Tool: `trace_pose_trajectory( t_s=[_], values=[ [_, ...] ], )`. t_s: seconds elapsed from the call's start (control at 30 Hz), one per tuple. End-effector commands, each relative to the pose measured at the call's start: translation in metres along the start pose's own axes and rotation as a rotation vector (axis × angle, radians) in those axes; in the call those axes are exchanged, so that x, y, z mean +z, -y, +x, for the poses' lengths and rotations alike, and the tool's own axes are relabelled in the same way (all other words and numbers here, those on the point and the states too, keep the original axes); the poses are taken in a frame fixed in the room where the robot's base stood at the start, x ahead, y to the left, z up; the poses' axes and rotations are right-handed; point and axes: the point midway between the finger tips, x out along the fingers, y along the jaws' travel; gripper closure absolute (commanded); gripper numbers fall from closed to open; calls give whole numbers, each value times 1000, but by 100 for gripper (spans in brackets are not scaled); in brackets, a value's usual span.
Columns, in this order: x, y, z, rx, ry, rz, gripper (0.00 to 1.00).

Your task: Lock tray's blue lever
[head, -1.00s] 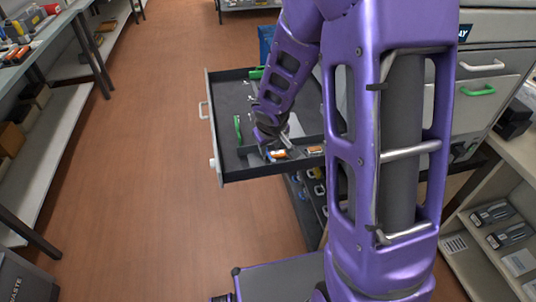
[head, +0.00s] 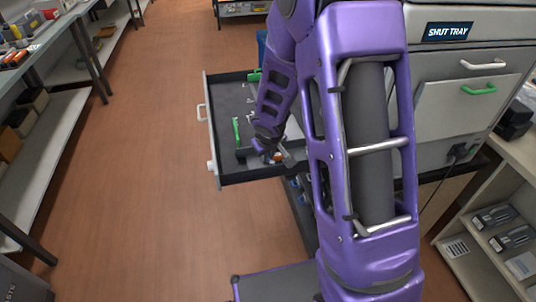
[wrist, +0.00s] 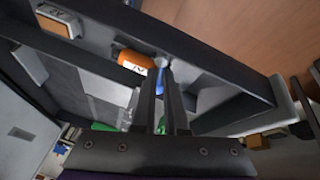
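The open tray (head: 236,180) is pulled out of the machine on the left in the head view. My gripper (head: 272,155) is down in the front part of the tray. In the wrist view my gripper (wrist: 162,80) has its two dark fingers close together, with a narrow gap. The blue lever (wrist: 161,78) shows between and just beyond the fingertips. Whether they pinch it is not clear. An orange-and-white labelled cartridge (wrist: 132,63) lies just left of the fingertips. My fingers hide part of the lever.
A green lever (head: 236,129) stands at the tray's left part. The machine front has a green handle (head: 478,90) and a display (head: 447,32) reading "SHUT TRAY". A shelf (head: 478,245) stands at the right. The floor left of the tray is clear.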

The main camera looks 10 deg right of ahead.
Motion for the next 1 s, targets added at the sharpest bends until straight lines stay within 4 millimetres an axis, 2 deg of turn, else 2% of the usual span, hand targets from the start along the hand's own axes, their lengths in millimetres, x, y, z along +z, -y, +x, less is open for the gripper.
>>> trace_pose_trajectory(
  t_s=[0.33,0.73,1.0],
  values=[
    [0,0,2,5,1,10,100],
    [1,-3,6,90,43,213,100],
    [0,-5,1,105,55,256,100]
  ],
)
